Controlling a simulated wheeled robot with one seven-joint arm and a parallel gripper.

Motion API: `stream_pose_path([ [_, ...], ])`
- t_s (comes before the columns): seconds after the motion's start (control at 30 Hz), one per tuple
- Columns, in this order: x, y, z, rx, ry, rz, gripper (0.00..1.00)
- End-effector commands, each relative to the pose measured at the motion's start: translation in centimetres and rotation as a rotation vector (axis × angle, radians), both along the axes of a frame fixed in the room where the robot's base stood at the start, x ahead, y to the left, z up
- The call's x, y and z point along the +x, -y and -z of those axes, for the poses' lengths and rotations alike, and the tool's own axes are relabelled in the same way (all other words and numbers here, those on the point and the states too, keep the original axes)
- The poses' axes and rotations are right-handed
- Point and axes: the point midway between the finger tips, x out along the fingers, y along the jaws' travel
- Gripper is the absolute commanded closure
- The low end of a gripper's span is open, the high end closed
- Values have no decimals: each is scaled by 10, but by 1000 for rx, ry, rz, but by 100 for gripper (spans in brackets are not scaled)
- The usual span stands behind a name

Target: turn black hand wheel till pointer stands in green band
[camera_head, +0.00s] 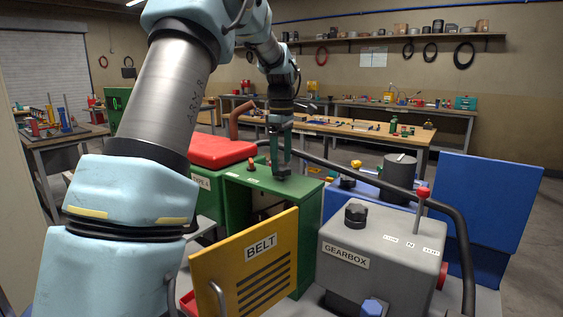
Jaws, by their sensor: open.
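My gripper (281,172) points down over the top of a green box (240,178), with its dark green fingers slightly apart and nothing seen between them. I cannot tell whether the fingertips touch the box top. No hand wheel is clearly recognisable. A black knob (355,215) stands on the grey gearbox housing (375,255), and another dark knob (347,182) shows behind it near the blue machine; I cannot tell if either is the hand wheel. No pointer or green band can be made out.
A yellow door (245,262) marked BELT hangs open in front of the green box. A red-knobbed lever (422,195) and a thick black hose (462,240) stand at the right. A red cover (215,151) lies left of the gripper. A wooden workbench (350,130) is behind.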

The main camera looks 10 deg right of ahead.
Motion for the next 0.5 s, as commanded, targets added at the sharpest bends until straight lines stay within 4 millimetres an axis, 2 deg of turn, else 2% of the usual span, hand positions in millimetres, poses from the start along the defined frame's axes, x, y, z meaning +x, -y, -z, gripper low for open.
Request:
stream_pose_path([
  [0.2,0,0,18,-1,-1,0,5],
  [0.5,0,0,21,-1,0,0,5],
])
